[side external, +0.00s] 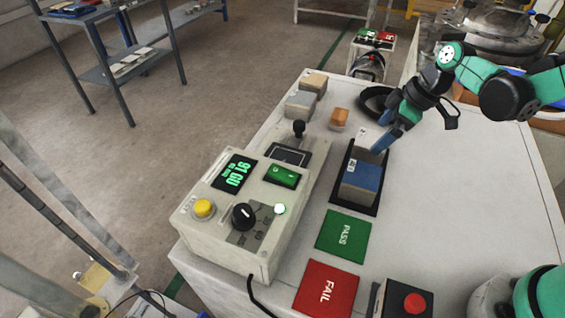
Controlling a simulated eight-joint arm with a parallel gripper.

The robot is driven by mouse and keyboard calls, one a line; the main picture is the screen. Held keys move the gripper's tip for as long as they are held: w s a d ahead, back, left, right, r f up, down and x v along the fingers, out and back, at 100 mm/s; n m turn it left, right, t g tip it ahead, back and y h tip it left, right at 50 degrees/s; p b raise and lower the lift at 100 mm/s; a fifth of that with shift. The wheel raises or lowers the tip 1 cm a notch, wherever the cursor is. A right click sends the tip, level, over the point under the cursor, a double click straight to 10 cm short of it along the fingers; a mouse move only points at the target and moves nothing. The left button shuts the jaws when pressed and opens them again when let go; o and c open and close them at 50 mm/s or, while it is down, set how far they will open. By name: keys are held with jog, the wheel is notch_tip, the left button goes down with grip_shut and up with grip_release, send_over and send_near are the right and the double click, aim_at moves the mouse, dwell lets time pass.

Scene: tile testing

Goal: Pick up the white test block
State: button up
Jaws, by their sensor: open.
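A whitish block (366,145) with a small label stands in the far end of a black tray (335,193). A blue-topped block (361,178) with a label stands in the same tray, nearer the camera. My gripper (380,143), with blue fingers, is open and points down from the upper right at the whitish block's right side. One finger overlaps the block's right edge in the picture; I cannot tell whether it touches. Another pale grey block (300,104) stands on the table to the left. I cannot tell for certain which of the two pale blocks is the white test block.
A tan block (314,82) and an orange block (339,118) stand at the back. A control box (240,210) with display and knobs is at left. Green PASS (343,235) and red FAIL (326,289) pads lie in front. The table's (470,210) right side is clear.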

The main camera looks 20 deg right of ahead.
aim_at(374, 140)
jog(key=shift+x, duration=2.2)
grip_shut()
